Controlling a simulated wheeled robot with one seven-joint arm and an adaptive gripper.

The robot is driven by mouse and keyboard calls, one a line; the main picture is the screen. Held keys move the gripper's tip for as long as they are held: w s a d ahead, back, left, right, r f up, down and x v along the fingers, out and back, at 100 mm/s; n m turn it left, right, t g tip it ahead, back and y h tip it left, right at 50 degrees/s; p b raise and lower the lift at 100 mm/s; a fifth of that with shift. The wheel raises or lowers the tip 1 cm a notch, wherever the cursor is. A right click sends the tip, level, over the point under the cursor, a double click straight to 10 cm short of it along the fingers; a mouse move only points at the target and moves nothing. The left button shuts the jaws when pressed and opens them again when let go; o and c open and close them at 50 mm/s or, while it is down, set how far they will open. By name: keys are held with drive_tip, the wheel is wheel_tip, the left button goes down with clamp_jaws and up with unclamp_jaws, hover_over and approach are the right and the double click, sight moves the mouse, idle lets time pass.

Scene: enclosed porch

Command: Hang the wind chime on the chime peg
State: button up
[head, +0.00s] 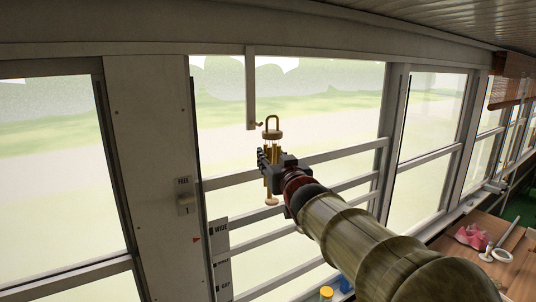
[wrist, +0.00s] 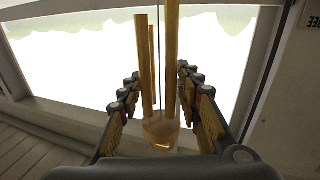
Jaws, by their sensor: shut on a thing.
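In the wrist view, golden tubes (wrist: 171,60) and a wooden piece (wrist: 160,130) show between the fingers of my gripper (wrist: 160,80). The chime peg (head: 259,124) is a small hook at the foot of a pale hanging bar (head: 250,90). The loop appears just right of the peg, apart from it; their depth gap is unclear.
Windows with horizontal rails (head: 300,158) stand behind the chime. A wooden table (head: 466,262) at lower right bears a pink object (head: 473,236) and a white ring (head: 501,255).

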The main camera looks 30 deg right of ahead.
drive_tip(key=shift+d+f, duration=0.5)
drive_tip(key=shift+w+a, duration=0.15)
drive_tip(key=shift+a, duration=0.25)
drive_tip(key=shift+b+x, duration=0.55)
drive_tip(key=shift+x, duration=0.25)
drive_tip(key=w+f+b, duration=0.1)
drive_tip(key=w, duration=0.7)
drive_tip(key=shift+a+f, duration=0.15)
drive_tip(key=shift+f, duration=0.25)
drive_tip(key=shift+b, duration=0.35)
